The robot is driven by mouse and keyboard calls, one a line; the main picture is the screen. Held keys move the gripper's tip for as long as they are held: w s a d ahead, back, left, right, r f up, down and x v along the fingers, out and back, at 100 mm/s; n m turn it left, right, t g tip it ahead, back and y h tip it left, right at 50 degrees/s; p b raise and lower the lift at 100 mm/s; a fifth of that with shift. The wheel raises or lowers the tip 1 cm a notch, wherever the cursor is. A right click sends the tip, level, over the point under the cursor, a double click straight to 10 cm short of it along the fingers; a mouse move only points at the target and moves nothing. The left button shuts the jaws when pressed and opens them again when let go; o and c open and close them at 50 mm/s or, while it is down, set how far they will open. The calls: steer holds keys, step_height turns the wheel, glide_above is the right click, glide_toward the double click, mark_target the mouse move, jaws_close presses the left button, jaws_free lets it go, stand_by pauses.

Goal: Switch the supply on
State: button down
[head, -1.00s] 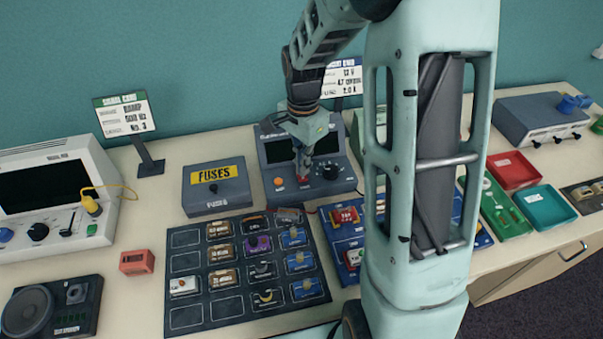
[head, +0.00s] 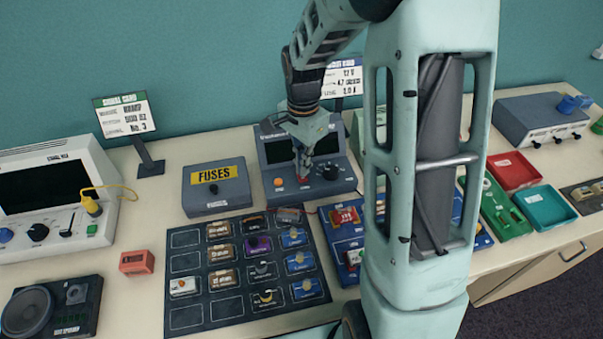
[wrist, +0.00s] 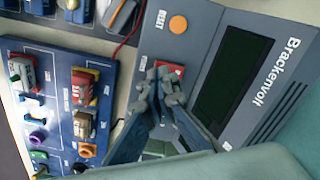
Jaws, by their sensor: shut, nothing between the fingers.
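The supply (head: 278,185) is a dark grey box marked Brackenvolt, at the back middle of the table. Its screen (wrist: 232,83) is dark. Its front panel has an orange button marked RESET (wrist: 178,24), a red switch (wrist: 170,70) and a black knob (head: 331,172). My gripper (head: 303,178) is shut and empty, pointing down at the red switch. In the wrist view the fingertips (wrist: 163,78) overlap the switch and hide part of it. I cannot tell whether they touch it.
A FUSES box (head: 214,188) stands left of the supply. A dark mat (head: 190,318) with several small parts lies in front, beside a blue board (head: 345,238). A card stand (head: 150,165) is at the back left.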

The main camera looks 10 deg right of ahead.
steer(key=shift+f+b, duration=0.8)
steer(key=shift+f, duration=0.3)
stand_by(0.3)
steer(key=shift+r+p, duration=2.4)
steer(key=shift+r, duration=1.15)
